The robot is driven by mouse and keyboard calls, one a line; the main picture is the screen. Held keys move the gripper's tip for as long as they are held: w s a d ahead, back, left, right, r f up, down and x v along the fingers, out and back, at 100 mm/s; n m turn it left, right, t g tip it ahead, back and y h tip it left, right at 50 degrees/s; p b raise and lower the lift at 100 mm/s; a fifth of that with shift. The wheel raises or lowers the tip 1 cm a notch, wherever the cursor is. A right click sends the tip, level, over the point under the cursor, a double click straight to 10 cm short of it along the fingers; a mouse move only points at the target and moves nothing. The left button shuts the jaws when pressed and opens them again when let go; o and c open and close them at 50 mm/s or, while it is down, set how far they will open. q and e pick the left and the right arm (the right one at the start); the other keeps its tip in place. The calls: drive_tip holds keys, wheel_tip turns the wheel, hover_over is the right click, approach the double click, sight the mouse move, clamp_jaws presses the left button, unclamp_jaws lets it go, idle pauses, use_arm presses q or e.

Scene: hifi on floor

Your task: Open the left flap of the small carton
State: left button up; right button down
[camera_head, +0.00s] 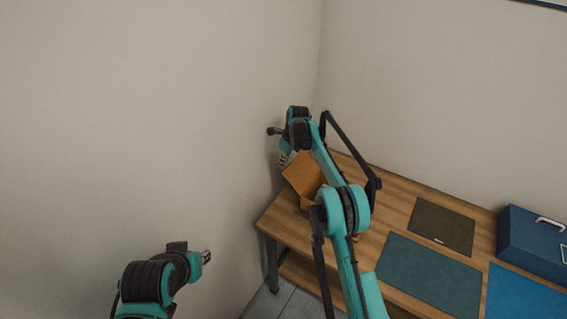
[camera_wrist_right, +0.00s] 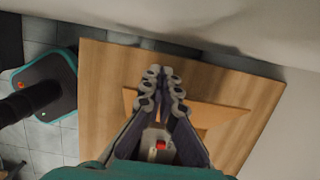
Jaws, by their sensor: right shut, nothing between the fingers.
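The small carton (camera_head: 303,175) is brown cardboard and stands at the left end of the wooden desk, by the wall. A flap is raised on its left side in the head view; my right arm hides much of the rest. My right gripper (camera_head: 284,158) is just beyond and left of that flap, pointing down. In the right wrist view the right gripper (camera_wrist_right: 162,90) is shut and empty, with cardboard (camera_wrist_right: 222,115) showing behind and to either side of its fingers. Whether it touches the cardboard is unclear. My left gripper (camera_head: 206,257) is far from the carton at the lower left; its jaws are too small to read.
Walls stand close behind and left of the carton.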

drive_tip(key=shift+r, duration=0.1)
drive_tip(key=v, duration=1.2)
drive_tip(key=s+d+r+n+t+b, duration=0.2)
drive_tip(key=s+d+r+n+b, duration=0.15)
drive_tip(key=s+r+n, duration=0.45)
drive_tip(key=s+d+f+n+t+h+b, duration=0.1)
drive_tip(key=s+n+b, duration=0.15)
drive_tip(key=s, duration=0.55)
drive_tip(key=s+d+f+n+b, duration=0.1)
drive_tip(key=s+f+n, duration=0.1)
drive_tip(key=s+n, duration=0.35)
drive_tip(key=s+d+f+n+t+h+b, duration=0.1)
drive_tip(key=s+d+n+b, duration=0.1)
drive_tip(key=s, duration=0.7)
drive_tip(key=s+d+f+n+t+b, duration=0.1)
drive_tip(key=s+f+n+b, duration=0.2)
drive_tip(key=s+f+n, duration=0.4)
drive_tip(key=s+f, duration=0.5)
drive_tip(key=s, duration=0.2)
drive_tip(key=shift+d+t, duration=0.3)
drive_tip(key=shift+f, duration=0.1)
